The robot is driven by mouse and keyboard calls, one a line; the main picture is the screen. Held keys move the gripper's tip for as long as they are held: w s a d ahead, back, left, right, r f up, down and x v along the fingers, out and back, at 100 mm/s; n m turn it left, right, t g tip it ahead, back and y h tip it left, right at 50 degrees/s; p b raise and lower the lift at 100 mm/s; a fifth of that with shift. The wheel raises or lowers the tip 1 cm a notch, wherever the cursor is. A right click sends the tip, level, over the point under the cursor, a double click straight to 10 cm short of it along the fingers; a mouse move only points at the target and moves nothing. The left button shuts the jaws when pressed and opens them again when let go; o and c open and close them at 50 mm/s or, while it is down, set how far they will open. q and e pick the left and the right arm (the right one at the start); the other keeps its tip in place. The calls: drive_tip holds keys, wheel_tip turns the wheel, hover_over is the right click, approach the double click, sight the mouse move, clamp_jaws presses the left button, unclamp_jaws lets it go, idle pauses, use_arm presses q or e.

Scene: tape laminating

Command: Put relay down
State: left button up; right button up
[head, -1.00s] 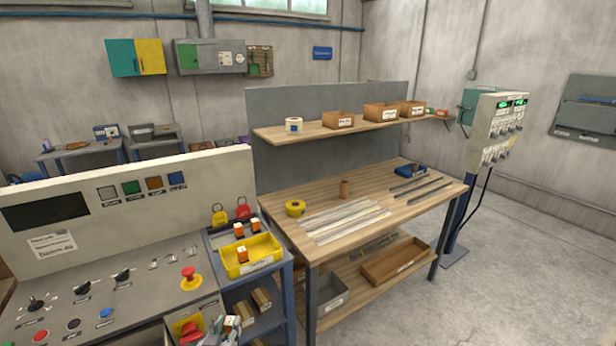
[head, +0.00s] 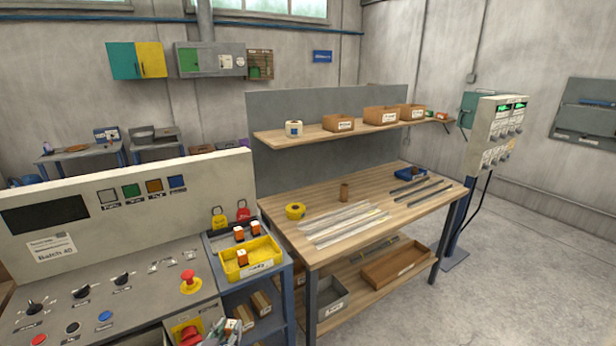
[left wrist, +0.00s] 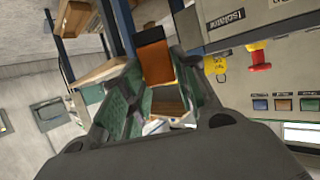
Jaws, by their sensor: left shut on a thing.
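My left gripper (head: 228,333) is at the bottom edge of the head view, in front of the blue rack and beside the red and yellow isolator switch. In the left wrist view its green-padded fingers (left wrist: 155,82) are shut on an orange relay (left wrist: 157,62) with a dark end. That relay is hard to make out in the head view. A yellow bin (head: 262,271) on the rack top has an orange and white relay (head: 242,258) in it. Two more such relays (head: 239,233) are at its back side. My right gripper is not in view.
The control console (head: 130,285) with a red emergency button (head: 189,281) stands left of the rack. Yellow and red padlocks (head: 219,217) hang behind the bin. The wooden workbench (head: 400,210) to the right holds yellow tape and strips.

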use_arm(q)
drive_tip(key=shift+w+a+r, duration=0.15)
drive_tip(key=shift+w+r, duration=0.2)
drive_tip(key=shift+r, duration=0.1)
drive_tip(key=shift+a+f, duration=0.1)
drive_tip(key=shift+s+a+f+n+y, duration=0.15)
drive_tip(key=shift+a+n+y, duration=0.05)
drive_tip(key=shift+n+y, duration=0.25)
drive_tip(key=shift+s+d+f, duration=0.1)
drive_tip(key=shift+s+f, duration=0.2)
